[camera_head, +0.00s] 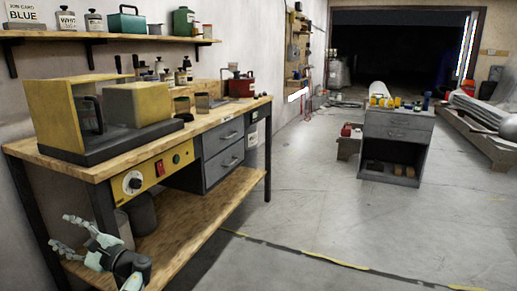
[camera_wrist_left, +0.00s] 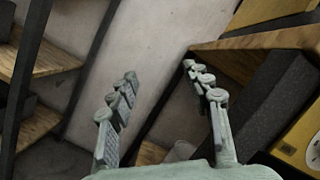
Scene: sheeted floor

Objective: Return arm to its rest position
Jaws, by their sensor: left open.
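My left gripper (camera_head: 72,232) is at the lower left of the head view, in front of the left end of the workbench (camera_head: 205,124) and lower than its top. Its fingers are spread and point to the left. The left wrist view shows the same gripper (camera_wrist_left: 160,105) with its two fingers wide apart and nothing between them. Beyond the fingers are a pale wall (camera_wrist_left: 140,60) and the bench's wooden edge. My right arm and gripper are not in either view.
The workbench holds a yellow machine (camera_head: 53,120), and a yellow control panel (camera_head: 155,178) faces out. A wooden wall shelf (camera_head: 100,37) carries bottles and cans. A grey cabinet (camera_head: 398,127) stands to the right. The floor (camera_head: 330,215) between is clear.

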